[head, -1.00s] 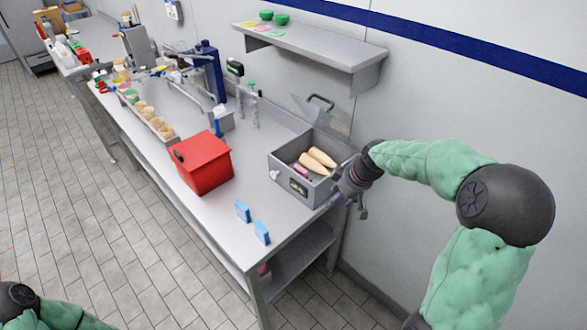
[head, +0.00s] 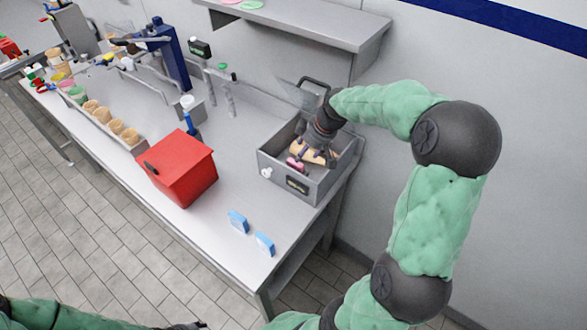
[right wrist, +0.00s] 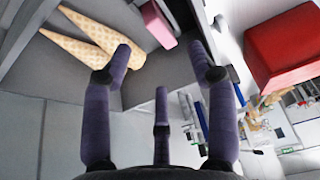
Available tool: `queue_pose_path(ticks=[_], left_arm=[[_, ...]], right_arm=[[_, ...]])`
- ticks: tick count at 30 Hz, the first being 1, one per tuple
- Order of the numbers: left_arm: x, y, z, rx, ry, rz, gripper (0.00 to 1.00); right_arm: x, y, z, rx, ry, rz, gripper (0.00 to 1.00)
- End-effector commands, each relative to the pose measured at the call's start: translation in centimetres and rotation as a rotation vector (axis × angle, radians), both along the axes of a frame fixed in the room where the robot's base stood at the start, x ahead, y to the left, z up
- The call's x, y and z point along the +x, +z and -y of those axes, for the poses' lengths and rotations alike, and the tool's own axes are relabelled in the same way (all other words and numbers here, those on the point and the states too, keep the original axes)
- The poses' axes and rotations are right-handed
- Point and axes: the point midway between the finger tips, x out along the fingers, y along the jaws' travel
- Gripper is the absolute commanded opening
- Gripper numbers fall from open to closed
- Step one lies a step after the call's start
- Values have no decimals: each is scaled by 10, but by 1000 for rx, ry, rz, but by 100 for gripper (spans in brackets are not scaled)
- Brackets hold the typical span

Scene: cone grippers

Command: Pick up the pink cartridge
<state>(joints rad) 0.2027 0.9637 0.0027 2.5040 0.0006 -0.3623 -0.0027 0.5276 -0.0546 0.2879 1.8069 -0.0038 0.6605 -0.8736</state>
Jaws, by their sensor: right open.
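The pink cartridge (head: 293,163) lies inside the grey open-topped bin (head: 290,187), near its front left side. It also shows in the right wrist view (right wrist: 158,22) at the top, beside two tan cones (right wrist: 85,50). My right gripper (head: 311,157) is over the bin, with its fingers pointing down and partly covering the cones. In the right wrist view its purple fingers (right wrist: 160,68) are spread apart and empty, and the cartridge shows beyond the gap between them.
A red box (head: 180,170) stands left of the bin on the steel table. Two small blue items (head: 238,221) stand in front. A shelf (head: 310,27) juts from the wall above. A row of tan cups (head: 110,122) is farther left. The bin's walls surround the gripper.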

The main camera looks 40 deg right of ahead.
Motion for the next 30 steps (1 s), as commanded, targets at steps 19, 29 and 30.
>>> queue_pose_path(ticks=[19, 29, 30], left_arm=[[1, -23, 0, 0, 0, 1, 40], [1, -23, 0, 0, 0, 1, 40], [1, -23, 0, 0, 0, 1, 40]], right_arm=[[28, -69, -6, 1, 1, -1, 58], [31, -73, -7, 0, 0, 0, 50], [31, -73, -7, 0, 0, 0, 38]])
